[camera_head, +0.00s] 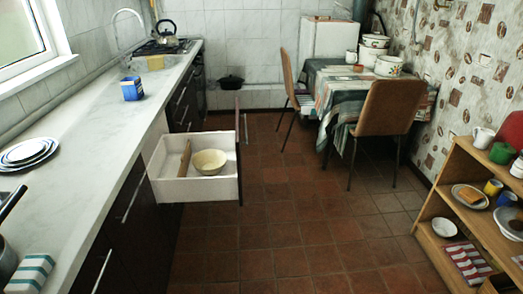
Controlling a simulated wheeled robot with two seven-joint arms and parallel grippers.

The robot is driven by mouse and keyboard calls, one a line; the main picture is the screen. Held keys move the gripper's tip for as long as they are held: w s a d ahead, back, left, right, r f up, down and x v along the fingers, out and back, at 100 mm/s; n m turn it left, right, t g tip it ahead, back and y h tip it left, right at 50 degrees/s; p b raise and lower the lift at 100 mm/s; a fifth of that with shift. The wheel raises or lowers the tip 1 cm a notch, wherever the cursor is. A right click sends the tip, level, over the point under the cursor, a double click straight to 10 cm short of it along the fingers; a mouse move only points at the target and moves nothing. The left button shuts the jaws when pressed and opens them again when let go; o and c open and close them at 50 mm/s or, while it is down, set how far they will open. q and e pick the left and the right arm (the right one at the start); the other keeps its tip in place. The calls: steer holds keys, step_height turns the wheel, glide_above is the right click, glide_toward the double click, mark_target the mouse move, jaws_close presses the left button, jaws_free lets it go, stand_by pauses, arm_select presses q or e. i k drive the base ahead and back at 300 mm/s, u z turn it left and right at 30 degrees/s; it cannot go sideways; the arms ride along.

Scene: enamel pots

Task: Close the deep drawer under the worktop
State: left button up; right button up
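The deep drawer (205,188) is pulled out from under the worktop (90,110) on the left and stands well open into the aisle. It is white inside with a dark front panel (239,150). A cream bowl (209,161) and an upright brown board or divider (186,158) are inside it. A thin handle (245,128) shows on the outer side of the front. Neither of my grippers shows in the head view.
Tiled floor (290,225) is clear right of the drawer. A low wooden shelf (425,215) with crockery stands at the right. Chairs (385,108) and a cloth-covered table (335,75) are farther back. A black pot (231,82) is by the far wall.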

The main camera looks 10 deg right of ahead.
mark_target(162, 168)
steer(key=z, duration=1.55)
steer(key=i, duration=1.35)
steer(key=u, duration=0.4)
steer(key=i, duration=0.9)
steer(key=u, duration=2.45)
steer(key=i, duration=0.5)
steer(key=u, duration=0.05)
